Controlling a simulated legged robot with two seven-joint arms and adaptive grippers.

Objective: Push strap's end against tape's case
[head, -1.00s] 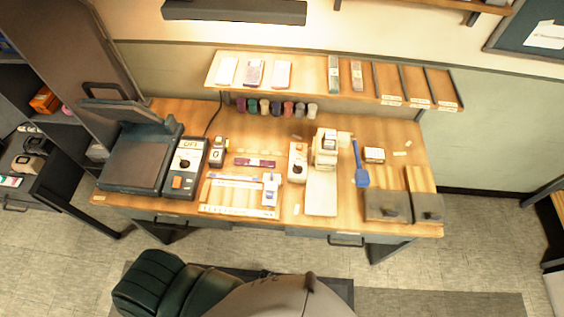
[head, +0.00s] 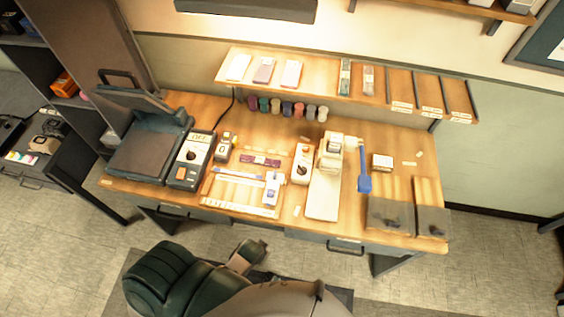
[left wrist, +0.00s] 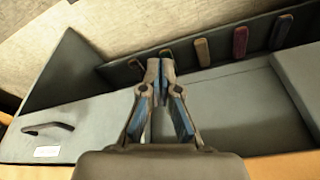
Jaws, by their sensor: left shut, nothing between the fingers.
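A flat purple strip (head: 260,161), which looks like the strap, lies on the desk just behind a pale ruled board. A small upright dark and yellow case (head: 224,147), possibly the tape, stands left of it with a gap between. Labels are too small to confirm either. My left gripper (head: 258,245) is low in front of the desk, apart from both things. In the left wrist view its fingers (left wrist: 160,68) are shut and empty. My right gripper is not in view.
The desk's front edge (head: 330,241) and drawers lie close to my left gripper. A dark-panelled machine (head: 140,155) stands at the desk's left. A white stand (head: 325,185) is right of the ruled board. Wrist view shows a drawer handle (left wrist: 47,129).

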